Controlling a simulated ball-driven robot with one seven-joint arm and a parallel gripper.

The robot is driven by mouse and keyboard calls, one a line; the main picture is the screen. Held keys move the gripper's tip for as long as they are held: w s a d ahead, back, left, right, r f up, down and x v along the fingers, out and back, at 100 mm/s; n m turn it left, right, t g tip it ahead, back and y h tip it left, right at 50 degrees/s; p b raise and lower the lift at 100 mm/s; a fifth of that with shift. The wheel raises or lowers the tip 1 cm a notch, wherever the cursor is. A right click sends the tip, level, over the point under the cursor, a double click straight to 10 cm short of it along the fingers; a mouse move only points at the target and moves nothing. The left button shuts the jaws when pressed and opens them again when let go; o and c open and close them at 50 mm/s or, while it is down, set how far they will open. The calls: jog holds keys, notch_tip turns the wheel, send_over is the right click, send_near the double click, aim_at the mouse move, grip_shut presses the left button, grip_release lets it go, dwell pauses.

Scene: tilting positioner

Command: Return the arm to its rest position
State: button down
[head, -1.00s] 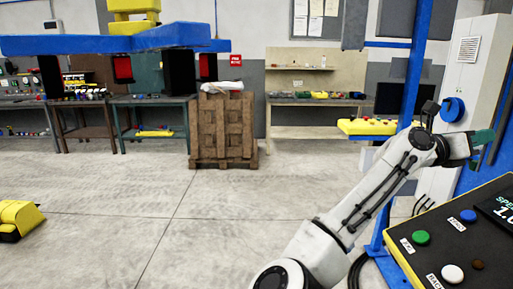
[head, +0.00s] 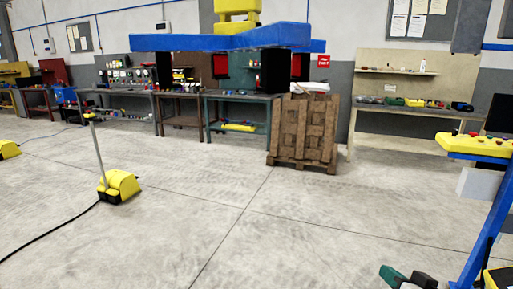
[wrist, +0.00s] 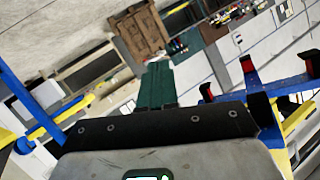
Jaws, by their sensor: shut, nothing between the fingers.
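My gripper (head: 392,277) shows at the bottom right of the head view, only its green fingers and a dark part being in frame. In the wrist view its green fingers (wrist: 157,86) are together with nothing between them, pointing away from the dark mount. The rest of my arm is out of the head view. The blue positioner beam (head: 222,39) spans the top of the head view, with black and red parts hanging under it. It also shows at the right of the wrist view (wrist: 284,86), apart from my gripper.
A yellow button box (head: 474,148) on a blue post (head: 487,235) stands at the right. A yellow foot pedal (head: 121,187) with a pole and cable is at the left. A wooden pallet stack (head: 303,132) and workbenches line the back. The middle floor is clear.

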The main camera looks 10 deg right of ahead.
jog(key=s+a+f+n+g, duration=0.1)
jog(key=s+a+f+g, duration=0.2)
jog(key=s+f, duration=0.35)
jog(key=s+a+f+n+g, duration=0.2)
jog(key=s+a+f+g, duration=0.1)
jog(key=s+f, duration=0.3)
jog(key=s+a+f+n+g, duration=0.1)
jog(key=s+a+f+g, duration=0.1)
jog(key=s, duration=0.6)
jog(key=s+a+f+g, duration=0.3)
jog(key=s+f+g, duration=0.2)
jog(key=s, duration=0.4)
jog(key=shift+f+n+y, duration=0.4)
jog(key=shift+f, duration=0.4)
